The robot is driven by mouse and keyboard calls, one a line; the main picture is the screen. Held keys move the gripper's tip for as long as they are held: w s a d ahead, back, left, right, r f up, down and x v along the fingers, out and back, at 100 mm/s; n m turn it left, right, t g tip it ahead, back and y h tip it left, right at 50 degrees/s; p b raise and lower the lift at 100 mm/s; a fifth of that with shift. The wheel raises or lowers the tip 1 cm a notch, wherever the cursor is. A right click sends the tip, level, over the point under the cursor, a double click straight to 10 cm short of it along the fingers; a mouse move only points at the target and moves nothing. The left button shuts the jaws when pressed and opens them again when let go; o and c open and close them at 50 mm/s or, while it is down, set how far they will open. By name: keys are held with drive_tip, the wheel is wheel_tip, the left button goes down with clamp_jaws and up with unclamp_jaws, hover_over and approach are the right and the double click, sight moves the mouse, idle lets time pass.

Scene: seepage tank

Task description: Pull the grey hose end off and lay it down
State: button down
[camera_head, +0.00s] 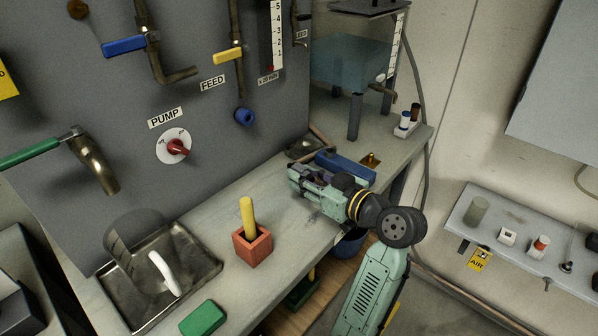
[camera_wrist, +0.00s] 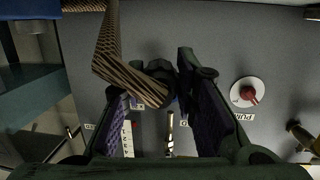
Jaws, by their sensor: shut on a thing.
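My gripper (camera_head: 303,180) is low over the bench, to the right of the grey panel and in front of a blue block. In the wrist view its purple-padded fingers (camera_wrist: 155,82) are shut on the braided, brown-looking hose end (camera_wrist: 132,80). The hose bends between the fingertips and runs up out of that picture. A dark collar (camera_wrist: 170,86) sits at its tip. The fingers hide part of the grip. A blue fitting (camera_head: 245,117) hangs on the panel below the yellow-handled valve, apart from my gripper.
A red holder (camera_head: 253,246) with a yellow peg stands on the bench. A metal tray (camera_head: 205,262) and green block (camera_head: 203,318) lie left of it. The tank (camera_head: 350,62) stands behind my gripper. Bare bench lies between the holder and my gripper.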

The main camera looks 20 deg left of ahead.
sight(305, 207)
drive_tip(key=shift+d+f+b, duration=0.1)
drive_tip(key=shift+f+b, duration=0.25)
drive_tip(key=shift+f, duration=0.6)
drive_tip(key=shift+f+b, duration=1)
drive_tip(key=shift+f, duration=0.6)
